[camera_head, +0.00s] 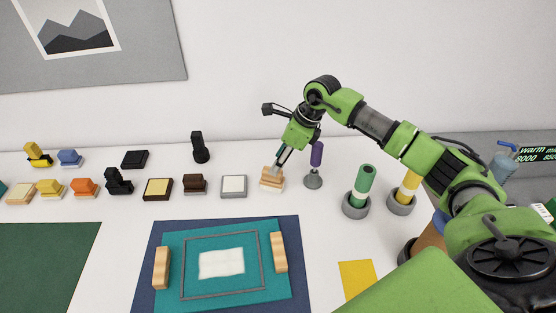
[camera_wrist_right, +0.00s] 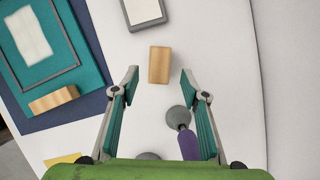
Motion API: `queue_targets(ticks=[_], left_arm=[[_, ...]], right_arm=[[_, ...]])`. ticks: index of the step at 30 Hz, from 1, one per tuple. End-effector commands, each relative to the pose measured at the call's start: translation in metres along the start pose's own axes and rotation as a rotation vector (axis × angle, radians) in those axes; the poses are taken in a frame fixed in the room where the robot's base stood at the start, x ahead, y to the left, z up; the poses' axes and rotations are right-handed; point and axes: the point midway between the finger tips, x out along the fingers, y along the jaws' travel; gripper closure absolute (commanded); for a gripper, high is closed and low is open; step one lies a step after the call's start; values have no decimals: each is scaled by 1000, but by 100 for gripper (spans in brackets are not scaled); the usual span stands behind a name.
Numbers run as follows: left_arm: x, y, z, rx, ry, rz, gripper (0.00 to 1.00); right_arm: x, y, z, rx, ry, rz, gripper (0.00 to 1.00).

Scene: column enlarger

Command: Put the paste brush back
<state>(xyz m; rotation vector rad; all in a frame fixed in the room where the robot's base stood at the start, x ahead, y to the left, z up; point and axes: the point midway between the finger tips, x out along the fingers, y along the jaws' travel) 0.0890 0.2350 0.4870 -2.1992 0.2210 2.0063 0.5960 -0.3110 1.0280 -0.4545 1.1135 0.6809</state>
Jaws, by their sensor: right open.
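My right gripper (camera_head: 279,166) is open and empty, pointing down over a wooden block with pale layers below (camera_head: 271,180). In the right wrist view the block (camera_wrist_right: 159,65) lies just beyond and between the spread fingertips (camera_wrist_right: 160,85); no contact shows. A purple-handled tool (camera_head: 316,154) stands upright in a small grey round base (camera_head: 313,180), just right of the block. In the right wrist view its purple handle (camera_wrist_right: 188,145) is partly behind the right finger. I cannot tell for certain which of these is the paste brush. My left gripper is not in view.
Green (camera_head: 364,186) and yellow (camera_head: 408,186) cylinders stand in grey holders at the right. A grey-framed pad (camera_head: 233,185) and several stamps and pads lie left. A teal mat (camera_head: 178,292) with wooden bars (camera_head: 161,268) lies in front. White table is clear between mat and block.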

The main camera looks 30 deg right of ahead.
Motion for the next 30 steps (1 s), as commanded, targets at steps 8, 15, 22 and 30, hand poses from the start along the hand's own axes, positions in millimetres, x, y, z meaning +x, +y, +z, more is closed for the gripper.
queue_targets(ticks=[8, 15, 22, 30], left_arm=[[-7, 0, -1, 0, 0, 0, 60], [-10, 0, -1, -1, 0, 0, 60], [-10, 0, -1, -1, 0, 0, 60], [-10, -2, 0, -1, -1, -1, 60]], right_arm=[[-13, 0, 0, 0, 0, -1, 59], [-21, 0, 0, 0, 0, 0, 59], [-22, 0, 0, 0, 0, 0, 59], [-27, -1, 0, 0, 0, -1, 59]])
